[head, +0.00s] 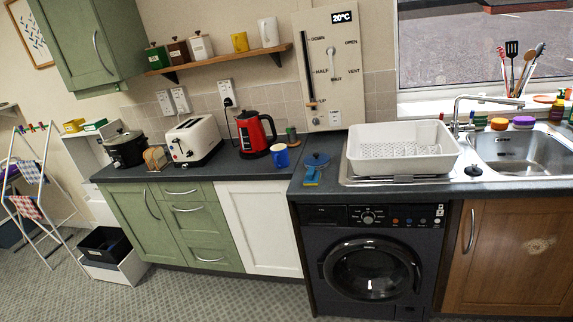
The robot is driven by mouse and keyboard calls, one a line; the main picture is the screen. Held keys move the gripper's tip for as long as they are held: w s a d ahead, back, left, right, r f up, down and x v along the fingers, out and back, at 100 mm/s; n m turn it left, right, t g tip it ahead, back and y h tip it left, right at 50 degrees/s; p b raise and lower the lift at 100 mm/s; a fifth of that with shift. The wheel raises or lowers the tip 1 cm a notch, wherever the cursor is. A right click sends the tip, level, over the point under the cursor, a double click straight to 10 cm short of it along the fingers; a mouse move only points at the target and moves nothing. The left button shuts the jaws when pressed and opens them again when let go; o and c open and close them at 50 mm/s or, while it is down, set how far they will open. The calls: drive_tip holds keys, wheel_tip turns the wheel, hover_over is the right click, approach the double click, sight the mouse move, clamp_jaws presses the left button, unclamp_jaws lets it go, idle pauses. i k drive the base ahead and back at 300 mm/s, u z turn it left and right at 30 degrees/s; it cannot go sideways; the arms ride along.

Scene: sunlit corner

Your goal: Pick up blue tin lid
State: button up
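A blue round lid (317,159) lies on the dark worktop, left of the white dish rack, and looks like the blue tin lid. A small blue and yellow item (311,176) lies just in front of it, close to the worktop's front edge. A blue mug (280,156) stands to its left. Nothing is seen lying on the lid. My gripper is not in view.
A red kettle (255,133) and a white toaster (193,142) stand further left. The white dish rack (403,150) and sink (513,148) are to the right. A black washing machine (370,262) is below the worktop. The carpeted floor in front is clear.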

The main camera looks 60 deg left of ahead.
sight(315, 159)
drive_tip(key=u, duration=1.6)
drive_tip(key=i, duration=1.25)
drive_tip(key=u, duration=0.35)
drive_tip(key=i, duration=1.35)
drive_tip(key=z, duration=0.6)
drive_tip(key=i, duration=0.5)
drive_tip(key=z, duration=0.2)
